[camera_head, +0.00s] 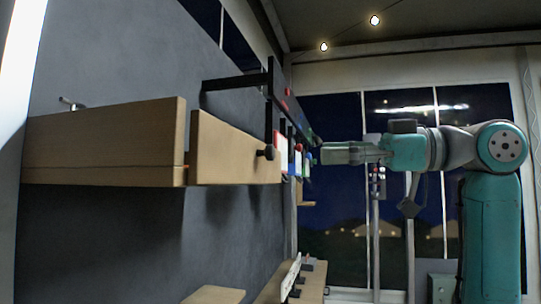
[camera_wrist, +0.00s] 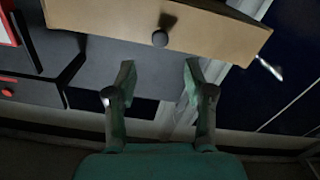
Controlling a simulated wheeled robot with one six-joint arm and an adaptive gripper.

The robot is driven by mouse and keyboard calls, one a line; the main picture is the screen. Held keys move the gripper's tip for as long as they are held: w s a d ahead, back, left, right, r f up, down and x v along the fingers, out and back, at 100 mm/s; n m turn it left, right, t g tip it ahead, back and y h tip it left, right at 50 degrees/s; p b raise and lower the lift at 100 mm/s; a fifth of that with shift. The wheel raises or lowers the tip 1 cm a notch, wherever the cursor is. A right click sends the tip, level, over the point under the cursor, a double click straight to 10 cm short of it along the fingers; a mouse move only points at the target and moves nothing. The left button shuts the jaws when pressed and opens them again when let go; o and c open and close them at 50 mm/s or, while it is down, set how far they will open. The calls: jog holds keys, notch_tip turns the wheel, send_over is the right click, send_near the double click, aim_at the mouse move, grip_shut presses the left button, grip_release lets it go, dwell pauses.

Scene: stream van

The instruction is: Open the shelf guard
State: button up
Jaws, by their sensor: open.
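A black frame (camera_head: 272,100) juts from the grey wall in the head view and has a small red knob. I take it to be the shelf guard, but cannot be sure. A dark frame (camera_wrist: 62,75) with a red knob (camera_wrist: 8,92) also shows at the left of the wrist view. My gripper (camera_head: 324,153) is at the right of the wall fittings, level and pointing left. In the wrist view my gripper (camera_wrist: 159,72) is open, with nothing between its fingers. A wooden front (camera_wrist: 205,32) with a black knob (camera_wrist: 160,39) lies beyond the fingertips, apart from them.
In the head view a wooden box (camera_head: 105,140) sticks out from the wall, beside a wooden front (camera_head: 230,150) with a black knob (camera_head: 267,152). Lower wooden shelves (camera_head: 213,295) stand below. Small red, white and blue items crowd behind the frame. Dark windows (camera_head: 335,215) lie behind my arm.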

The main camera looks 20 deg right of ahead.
aim_at(274, 155)
jog(key=x, duration=1)
jog(key=shift+w+a, duration=0.2)
jog(key=shift+a, duration=0.1)
grip_shut()
